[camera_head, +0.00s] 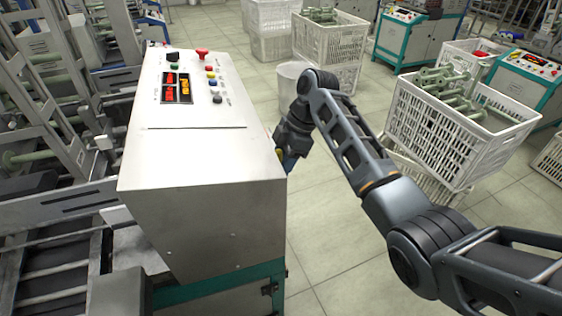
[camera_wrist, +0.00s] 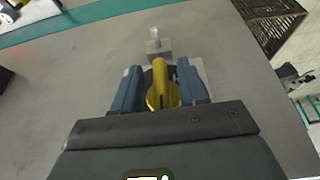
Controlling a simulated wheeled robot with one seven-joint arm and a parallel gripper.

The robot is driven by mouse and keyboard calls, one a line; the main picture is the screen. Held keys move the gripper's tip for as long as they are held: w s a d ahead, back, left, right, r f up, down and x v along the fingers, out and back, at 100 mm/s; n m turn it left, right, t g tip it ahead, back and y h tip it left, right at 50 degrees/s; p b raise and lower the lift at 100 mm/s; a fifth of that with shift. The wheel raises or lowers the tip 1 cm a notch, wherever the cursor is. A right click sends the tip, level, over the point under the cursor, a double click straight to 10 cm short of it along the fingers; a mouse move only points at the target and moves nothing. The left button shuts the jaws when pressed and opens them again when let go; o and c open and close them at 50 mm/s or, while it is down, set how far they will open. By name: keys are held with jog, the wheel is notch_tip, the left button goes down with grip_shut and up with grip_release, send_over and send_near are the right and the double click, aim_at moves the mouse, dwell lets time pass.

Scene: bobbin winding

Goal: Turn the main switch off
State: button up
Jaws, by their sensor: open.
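The main switch (camera_wrist: 160,88) has a yellow handle on a round yellow base, set on a pale plate on the grey side of the machine cabinet. In the wrist view its handle points up the picture, between the blue fingers of my gripper (camera_wrist: 160,76). The fingers are open, one on each side of the handle, with a gap on both sides. Whether they touch the base, I cannot tell. In the head view my gripper (camera_head: 289,160) is at the right side of the cabinet (camera_head: 205,165), partly hidden behind its edge. The switch is hidden there.
A small metal latch (camera_wrist: 156,42) sits just beyond the switch. The cabinet top carries a control panel with coloured buttons and a red knob (camera_head: 202,52). White crates (camera_head: 460,130) of bobbins stand right of my arm. Floor between is clear.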

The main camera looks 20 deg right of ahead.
jog(key=shift+f, duration=0.1)
grip_shut()
dwell(0.3)
